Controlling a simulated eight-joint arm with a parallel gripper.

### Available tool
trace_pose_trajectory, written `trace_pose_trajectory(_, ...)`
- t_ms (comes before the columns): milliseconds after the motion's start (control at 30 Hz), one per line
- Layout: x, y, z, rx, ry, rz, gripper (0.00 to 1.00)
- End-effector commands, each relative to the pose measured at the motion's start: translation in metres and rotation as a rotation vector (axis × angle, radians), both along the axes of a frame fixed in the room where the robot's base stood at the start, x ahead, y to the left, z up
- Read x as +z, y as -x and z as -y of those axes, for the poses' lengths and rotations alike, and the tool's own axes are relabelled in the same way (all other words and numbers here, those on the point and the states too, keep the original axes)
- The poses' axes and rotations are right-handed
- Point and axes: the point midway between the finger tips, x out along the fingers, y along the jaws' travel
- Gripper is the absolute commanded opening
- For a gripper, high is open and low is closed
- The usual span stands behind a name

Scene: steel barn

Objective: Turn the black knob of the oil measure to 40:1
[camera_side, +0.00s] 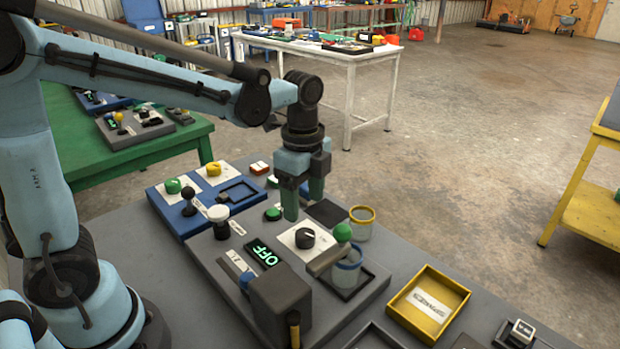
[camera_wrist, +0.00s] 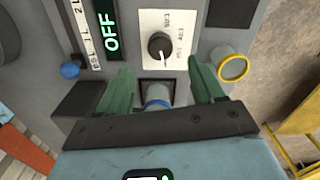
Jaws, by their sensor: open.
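The black knob (camera_side: 305,238) of the oil measure sits on a white dial plate on the grey unit. In the wrist view the knob (camera_wrist: 159,44) has a white pointer mark toward its lower edge. Small ratio labels stand along the plate's right side; one looks like 40:1, and the pointer does not appear to face it. My gripper (camera_side: 303,207) is above the unit, with green fingers apart and empty. In the wrist view my gripper (camera_wrist: 160,67) has its fingers on either side below the knob, not touching it.
A green display (camera_side: 265,252) reads OFF. A blue-rimmed cup (camera_side: 347,268) stands beneath a spout with a green ball (camera_side: 342,232) near the knob. A yellow-rimmed glass (camera_side: 361,222) stands behind. A white-topped post (camera_side: 218,220) rises to the left. A yellow tray (camera_side: 455,292) lies at the right.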

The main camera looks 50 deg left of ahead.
Motion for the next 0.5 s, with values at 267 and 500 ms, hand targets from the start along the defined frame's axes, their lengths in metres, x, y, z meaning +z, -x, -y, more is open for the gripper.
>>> trace_pose_trajectory(267,-0.042,0.0,0.0,0.001,0.001,0.001,0.67)
trace_pose_trajectory(500,-0.066,0.0,0.0,0.001,0.001,0.002,0.67)
